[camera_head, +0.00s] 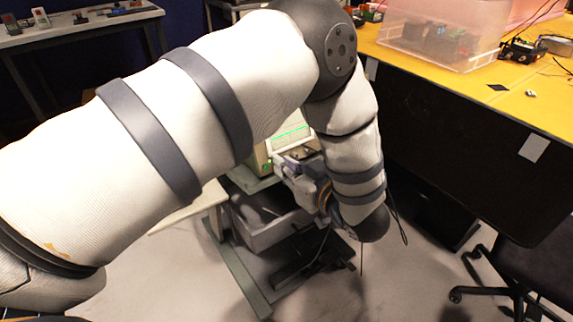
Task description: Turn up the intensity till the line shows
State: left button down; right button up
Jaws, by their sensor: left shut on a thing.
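A pale oscilloscope (259,158) stands on a cart, mostly hidden behind my left arm. Its green screen (290,134) shows a bright, thin, nearly level line, and a small green light glows at the lower left of the front. My left gripper (279,163) is at the front panel, just below the screen, with its fingers shut on a small part there, apparently a knob. The fingers and my wrist hide that part, so its shape and setting cannot be made out. My right gripper is not in view.
The grey-green cart (249,277) carries a grey drawer or box below. A yellow-topped bench (478,73) with a clear pink bin (452,38) stands at the right. A dark chair (520,276) is at the lower right. A small-parts table (80,31) is at the upper left.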

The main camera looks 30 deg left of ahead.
pick_arm(q)
jog(key=shift+f, duration=0.1)
dwell(0.4)
jog(key=c, duration=1.7)
grip_release()
jog(key=shift+o, duration=0.2)
